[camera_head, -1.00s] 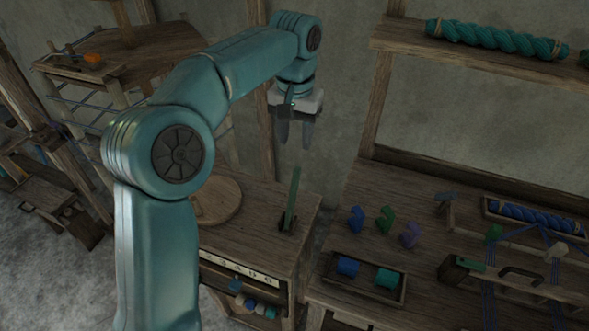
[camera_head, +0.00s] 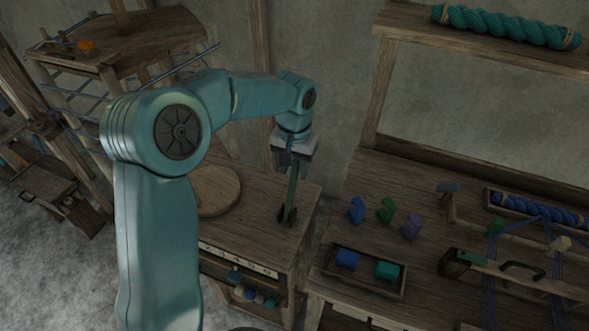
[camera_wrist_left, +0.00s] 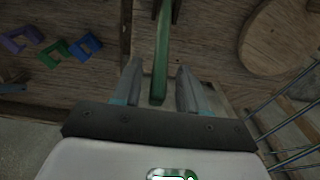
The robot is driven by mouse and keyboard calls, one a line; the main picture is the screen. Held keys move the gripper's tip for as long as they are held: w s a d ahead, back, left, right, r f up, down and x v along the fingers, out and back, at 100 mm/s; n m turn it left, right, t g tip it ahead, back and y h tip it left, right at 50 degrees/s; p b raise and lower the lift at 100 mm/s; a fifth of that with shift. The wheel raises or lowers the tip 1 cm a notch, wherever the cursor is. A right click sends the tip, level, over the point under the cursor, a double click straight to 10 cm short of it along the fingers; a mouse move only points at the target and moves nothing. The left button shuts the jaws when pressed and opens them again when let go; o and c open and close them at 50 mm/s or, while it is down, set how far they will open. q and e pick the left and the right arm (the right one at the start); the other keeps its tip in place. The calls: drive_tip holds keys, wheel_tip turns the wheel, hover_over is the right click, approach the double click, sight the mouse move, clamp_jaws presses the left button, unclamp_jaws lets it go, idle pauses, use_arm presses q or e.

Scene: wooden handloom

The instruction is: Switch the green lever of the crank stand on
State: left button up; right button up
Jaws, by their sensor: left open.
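The green lever (camera_head: 291,192) stands nearly upright, with its foot in a dark mount on top of the wooden crank stand (camera_head: 262,236). My left gripper (camera_head: 295,166) is open and points down over the lever's upper end. In the left wrist view the lever (camera_wrist_left: 161,55) runs between the two spread fingers (camera_wrist_left: 160,85), with a gap visible on each side. The fingers look apart from it. The gripper body hides the lever's top in the head view. My right gripper is not in view.
A round wooden disc (camera_head: 217,190) lies on the stand, left of the lever. To the right, a workbench holds a tray (camera_head: 330,268) with blue and teal pieces, and small coloured hooks (camera_head: 386,210). A shelf (camera_head: 400,22) carries a teal rope roll (camera_head: 505,27).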

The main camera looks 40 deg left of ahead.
use_arm(q)
drive_tip(key=shift+w+f, duration=0.15)
drive_tip(key=shift+f, duration=0.4)
drive_tip(key=shift+w+f, duration=0.15)
drive_tip(key=shift+f, duration=0.35)
drive_tip(key=shift+s, duration=0.1)
drive_tip(key=shift+s, duration=0.1)
